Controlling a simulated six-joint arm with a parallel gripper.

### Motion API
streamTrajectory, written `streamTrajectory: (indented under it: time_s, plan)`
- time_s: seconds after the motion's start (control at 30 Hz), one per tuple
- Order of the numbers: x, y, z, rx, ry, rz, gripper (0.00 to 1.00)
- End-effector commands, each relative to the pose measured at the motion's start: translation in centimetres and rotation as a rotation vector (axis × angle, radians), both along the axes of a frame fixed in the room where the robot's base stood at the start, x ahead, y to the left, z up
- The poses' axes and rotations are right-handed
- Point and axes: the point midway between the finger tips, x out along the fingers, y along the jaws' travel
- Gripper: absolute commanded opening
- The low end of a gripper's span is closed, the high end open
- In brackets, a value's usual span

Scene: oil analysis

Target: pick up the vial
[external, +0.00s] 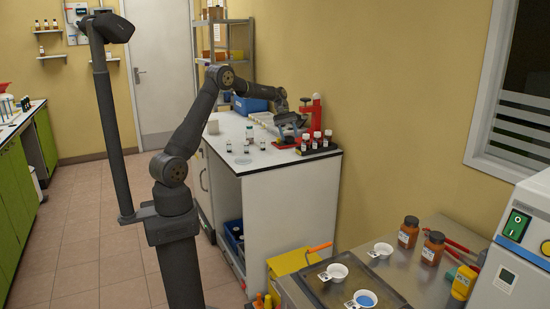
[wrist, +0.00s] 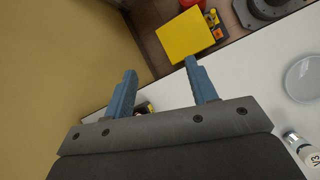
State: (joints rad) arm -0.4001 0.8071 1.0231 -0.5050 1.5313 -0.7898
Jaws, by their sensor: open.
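Several small vials stand on the white counter. My gripper (external: 289,134) is over the counter beside the dark bottles. In the wrist view my gripper (wrist: 160,77) has its two blue fingers apart with nothing held between the tips. A vial labelled V3 (wrist: 304,151) is at the lower right edge, outside the fingers. A small dark and yellow item (wrist: 147,107) is partly hidden behind the gripper body.
A red stand (external: 312,112) is close by my gripper near the wall. A clear round dish (wrist: 303,79) lies on the counter in the wrist view. A yellow box (wrist: 188,38) is beyond the counter edge. Open counter lies left of my gripper.

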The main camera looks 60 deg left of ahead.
Motion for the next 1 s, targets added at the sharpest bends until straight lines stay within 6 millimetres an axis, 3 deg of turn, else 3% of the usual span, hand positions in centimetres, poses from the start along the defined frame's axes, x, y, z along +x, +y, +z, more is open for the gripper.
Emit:
streamTrajectory:
  time_s: [0.03,0.1,0.27,0.5,0.8,1.0]
  plan:
    - [-1.4,2.7,0.0,-0.048,0.014,0.07,0.52]
    - [-3.1,5.5,0.1,-0.117,0.028,0.154,0.52]
    - [-7.4,11.8,0.7,-0.28,0.041,0.344,0.52]
    - [-14.8,20.3,2.3,-0.528,0.008,0.619,0.52]
    - [-26.1,29.4,4.9,-0.83,-0.12,0.931,0.52]
    - [-33.1,33.4,6.6,-0.986,-0.234,1.077,0.52]
